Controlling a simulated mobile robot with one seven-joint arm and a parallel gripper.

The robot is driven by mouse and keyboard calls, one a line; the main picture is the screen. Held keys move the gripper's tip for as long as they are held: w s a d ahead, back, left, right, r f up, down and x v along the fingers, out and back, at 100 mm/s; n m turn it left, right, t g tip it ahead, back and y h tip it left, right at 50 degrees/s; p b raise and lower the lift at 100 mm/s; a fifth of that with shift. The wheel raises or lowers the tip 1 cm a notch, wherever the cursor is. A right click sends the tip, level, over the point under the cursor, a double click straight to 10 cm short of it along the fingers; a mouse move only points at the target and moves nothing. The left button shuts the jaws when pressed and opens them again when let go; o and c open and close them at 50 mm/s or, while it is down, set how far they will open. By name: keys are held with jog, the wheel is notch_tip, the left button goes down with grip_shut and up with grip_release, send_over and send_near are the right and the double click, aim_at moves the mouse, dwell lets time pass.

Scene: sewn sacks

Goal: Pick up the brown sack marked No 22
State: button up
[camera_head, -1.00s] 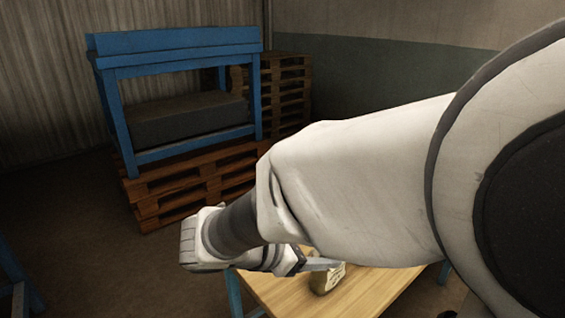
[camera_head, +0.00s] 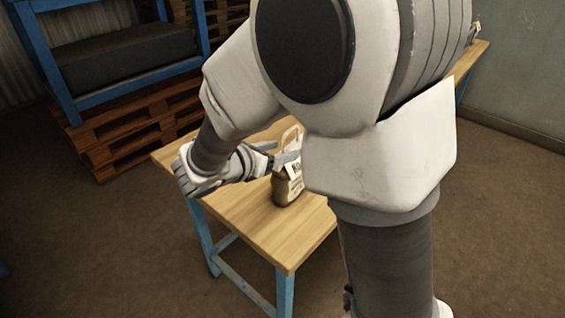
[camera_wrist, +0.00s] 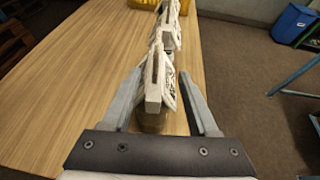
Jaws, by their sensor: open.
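A brown sack (camera_head: 285,192) with a pale label and a cream top loop stands on the wooden table in the head view. Its number is not readable, so I cannot confirm No 22. In the wrist view, the nearest sack (camera_wrist: 152,120) has a brown lower body and a pale handle, and it lies between my fingers. My gripper (camera_wrist: 160,74) is open, with one finger on each side of the sack's upper part. In the head view my gripper (camera_head: 284,152) is at the sack's top. Whether the fingers touch it is unclear.
The wooden table (camera_head: 240,205) has blue legs and bare top around the sack. More pale sacks (camera_wrist: 170,30) and a yellow object (camera_wrist: 146,3) stand in line behind it. A blue bin (camera_wrist: 294,22) is on the floor at right. Pallets (camera_head: 110,135) stand behind.

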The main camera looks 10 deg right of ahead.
jog(key=shift+a+b+x, duration=0.2)
jog(key=shift+b+x, duration=0.6)
jog(key=shift+x, duration=1.95)
jog(key=shift+w+f, duration=0.1)
jog(key=shift+w, duration=0.1)
jog(key=shift+c, duration=0.3)
grip_shut()
